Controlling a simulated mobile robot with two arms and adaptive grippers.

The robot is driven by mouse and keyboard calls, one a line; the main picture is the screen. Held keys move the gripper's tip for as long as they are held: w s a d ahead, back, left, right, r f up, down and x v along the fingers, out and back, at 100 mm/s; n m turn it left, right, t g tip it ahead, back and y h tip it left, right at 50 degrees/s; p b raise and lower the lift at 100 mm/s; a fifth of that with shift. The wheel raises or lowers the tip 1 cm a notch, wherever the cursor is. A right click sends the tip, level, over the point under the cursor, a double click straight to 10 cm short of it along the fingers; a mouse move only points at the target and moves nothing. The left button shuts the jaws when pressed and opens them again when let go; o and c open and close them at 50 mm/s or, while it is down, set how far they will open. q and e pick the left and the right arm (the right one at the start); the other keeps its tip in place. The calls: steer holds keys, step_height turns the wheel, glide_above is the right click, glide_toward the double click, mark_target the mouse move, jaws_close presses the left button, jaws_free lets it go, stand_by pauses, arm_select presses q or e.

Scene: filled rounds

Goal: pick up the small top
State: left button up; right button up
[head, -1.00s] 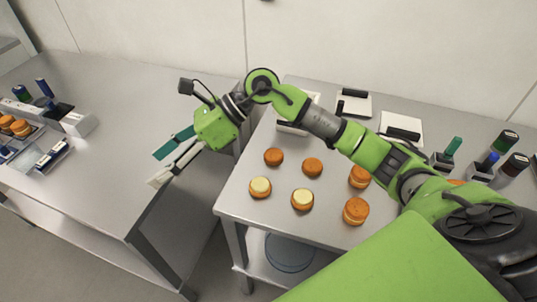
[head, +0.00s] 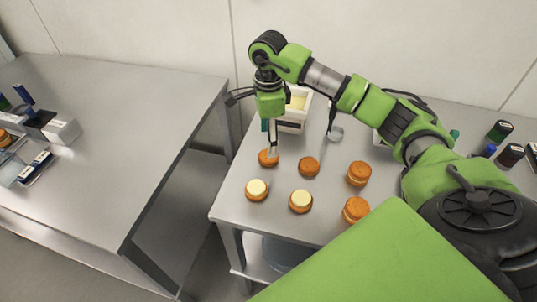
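Two plain orange-brown tops lie on the right table: one (head: 267,159) at the back left, and another (head: 309,167) to its right. They look close in size. My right gripper (head: 269,143) points down over the back-left top. Its pale near finger overlaps that top's right edge in the picture, and its teal far finger is behind. The fingers look apart with nothing between them; contact with the top cannot be told. My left gripper is out of view.
Two cream-covered rounds (head: 256,189) (head: 300,202) stand at the front. Two taller filled rounds (head: 359,173) (head: 356,210) stand to the right. A white container (head: 293,122) with pale filling is behind my gripper, beside a utensil (head: 335,132). A gap separates the left table (head: 120,130).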

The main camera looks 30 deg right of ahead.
steer(key=shift+f, duration=0.35)
steer(key=shift+s+f+p, duration=0.15)
steer(key=shift+f+p, duration=0.4)
step_height(320, 180, down, 4)
steer(key=shift+s+d+r+p, duration=0.15)
steer(key=shift+r+p, duration=0.1)
steer(key=shift+p, duration=0.55)
steer(key=shift+f, duration=0.45)
steer(key=shift+c, duration=0.4)
steer(key=c, duration=0.8)
